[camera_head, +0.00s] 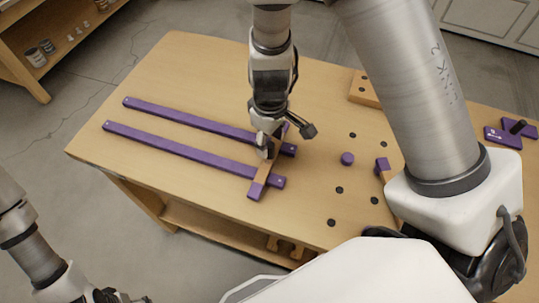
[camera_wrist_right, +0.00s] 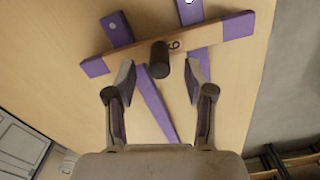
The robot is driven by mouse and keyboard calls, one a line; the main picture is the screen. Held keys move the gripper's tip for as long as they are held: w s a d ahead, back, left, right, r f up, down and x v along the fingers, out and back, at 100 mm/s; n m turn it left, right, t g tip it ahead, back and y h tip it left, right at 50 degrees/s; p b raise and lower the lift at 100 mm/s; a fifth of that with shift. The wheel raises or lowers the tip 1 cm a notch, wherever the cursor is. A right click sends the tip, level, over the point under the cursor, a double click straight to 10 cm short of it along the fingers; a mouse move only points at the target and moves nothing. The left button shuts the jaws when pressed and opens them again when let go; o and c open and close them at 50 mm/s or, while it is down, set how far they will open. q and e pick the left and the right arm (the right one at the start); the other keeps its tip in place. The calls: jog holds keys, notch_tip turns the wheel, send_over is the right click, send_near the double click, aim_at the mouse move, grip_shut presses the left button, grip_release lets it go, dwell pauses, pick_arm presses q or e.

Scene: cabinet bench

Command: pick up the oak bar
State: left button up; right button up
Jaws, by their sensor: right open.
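The oak bar (camera_head: 264,178) has a pale wood middle and purple ends. It lies across the right-hand ends of two long purple strips on the bench. In the right wrist view the oak bar (camera_wrist_right: 205,43) carries a printed digit, and a dark upright cylinder stands at its middle (camera_wrist_right: 159,60). My right gripper (camera_head: 284,140) is open above the bar and hides part of it. In the wrist view its fingers (camera_wrist_right: 162,80) are spread on either side of the cylinder, with nothing gripped. My left gripper (camera_head: 118,297) is only partly in view at the bottom left, away from the bench.
The two purple strips (camera_head: 190,119) (camera_head: 170,145) run left across the bench (camera_head: 180,70). A wood block (camera_head: 363,90) sits behind. The bench's left end is clear.

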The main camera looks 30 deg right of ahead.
aim_at(270, 144)
notch_tip(270, 144, down, 3)
jog(key=shift+w+f+b, duration=0.1)
jog(key=shift+w+b, duration=0.05)
jog(key=shift+b, duration=0.15)
grip_shut()
jog(key=shift+r, duration=0.2)
